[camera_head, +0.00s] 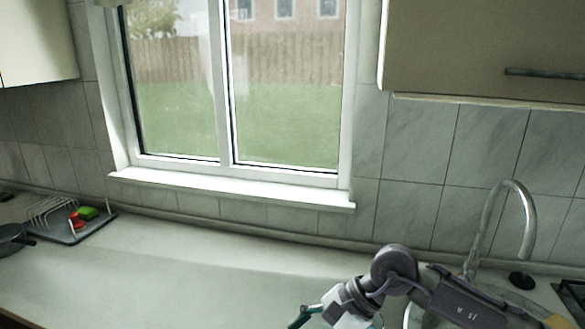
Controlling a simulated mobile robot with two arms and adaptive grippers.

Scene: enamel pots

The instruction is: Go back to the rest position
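My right arm comes in from the lower right, over the counter in front of the sink. My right gripper (306,316) is at the bottom edge of the view and partly cut off, so its opening does not show. It is over the counter (190,270), and no object shows in it. My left gripper is out of view. No enamel pot can be made out for certain; a dark pan (12,238) sits on the counter at the far left.
A dish rack (72,236) with a red item (75,220) and a green item (88,212) stands at the left. A tall curved faucet (522,200) rises at the right. Wall cabinets (480,50) hang above. The middle of the counter is clear below the window (235,100).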

